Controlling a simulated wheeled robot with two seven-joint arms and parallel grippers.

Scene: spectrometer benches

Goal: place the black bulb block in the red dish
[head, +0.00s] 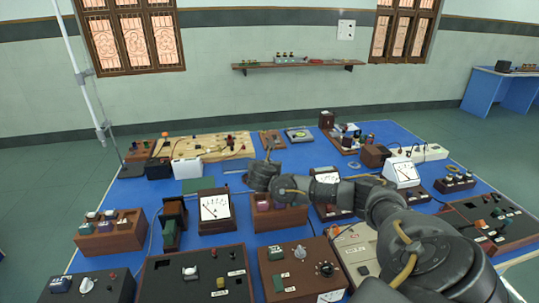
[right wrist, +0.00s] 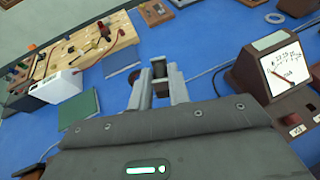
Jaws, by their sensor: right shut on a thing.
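My right gripper (head: 266,160) reaches in from the right and hangs over the middle of the blue table. In the right wrist view the gripper (right wrist: 159,80) is shut on a small dark block (right wrist: 158,69), held between the fingertips; I take it for the black bulb block. It seems to be above the table surface. In the head view the block is barely visible at the fingertips. I cannot make out a red dish for certain in either view. My left gripper is not in view.
A white meter in a brown case (head: 214,208) stands near my right gripper. A pale wooden circuit board (head: 205,147) and a white box (head: 187,170) lie to the left. Several control boxes crowd the front. Blue table (right wrist: 200,52) shows bare beyond the fingertips.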

